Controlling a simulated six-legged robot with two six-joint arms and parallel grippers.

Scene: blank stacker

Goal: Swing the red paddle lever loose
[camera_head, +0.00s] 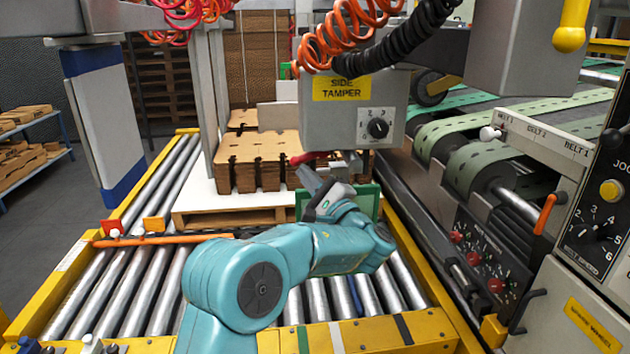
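The red paddle lever (308,157) shows as a short red bar under the grey side tamper box (350,112), pointing left over the edge of the stacked cardboard blanks (258,150). Its right end meets a small metal fitting that is partly hidden. My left arm comes up from below, and its gripper (318,178) is just below and right of the lever. A grey finger points up and left close to the red bar. I cannot tell whether it touches the lever or how far the fingers are apart. My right gripper is not in view.
The blanks stand on a white board over a wooden pallet (240,217) on the roller conveyor (150,190). Orange coiled hoses (345,35) hang above the tamper. A green panel (367,199) stands behind my wrist. A control cabinet (585,300) and green belts (480,150) are at right.

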